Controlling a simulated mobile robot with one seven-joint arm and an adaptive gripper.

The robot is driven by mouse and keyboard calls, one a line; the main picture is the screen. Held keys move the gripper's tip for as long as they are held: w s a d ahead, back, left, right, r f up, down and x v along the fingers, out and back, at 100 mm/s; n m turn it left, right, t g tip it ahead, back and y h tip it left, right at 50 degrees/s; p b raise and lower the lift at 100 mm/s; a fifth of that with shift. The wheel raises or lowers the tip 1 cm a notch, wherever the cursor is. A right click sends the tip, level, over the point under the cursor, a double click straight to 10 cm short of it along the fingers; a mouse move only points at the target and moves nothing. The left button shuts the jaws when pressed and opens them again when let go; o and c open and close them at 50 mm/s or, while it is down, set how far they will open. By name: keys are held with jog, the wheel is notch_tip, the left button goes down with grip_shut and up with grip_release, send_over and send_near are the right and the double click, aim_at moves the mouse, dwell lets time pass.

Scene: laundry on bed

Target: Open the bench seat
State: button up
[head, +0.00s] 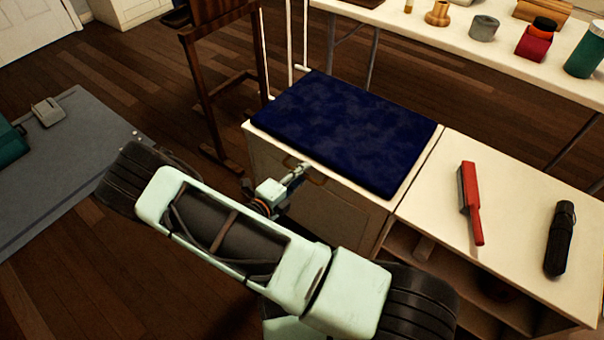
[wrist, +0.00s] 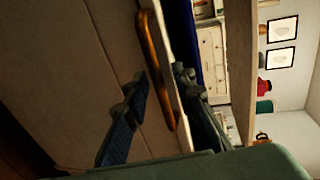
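The bench seat (head: 262,132) is a pale box with a dark blue cushion (head: 345,130) on its lid, which lies flat and closed. A brown handle (head: 318,181) is on its front near the top edge. In the wrist view the handle (wrist: 157,65) is an orange-brown bar beside the pale lid edge. My gripper (head: 301,171) is at the front edge of the bench by the handle. Its fingers (wrist: 160,78) are apart, one on either side of the handle and lid edge in the wrist view. I cannot tell whether they touch.
A pale cabinet top (head: 515,205) adjoins the bench on the right, with a red brush (head: 470,200) and a black cylindrical object (head: 560,238) on it. A white table (head: 450,35) with several items is at the back.

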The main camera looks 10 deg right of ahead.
grip_shut()
jog(key=shift+r, duration=0.1)
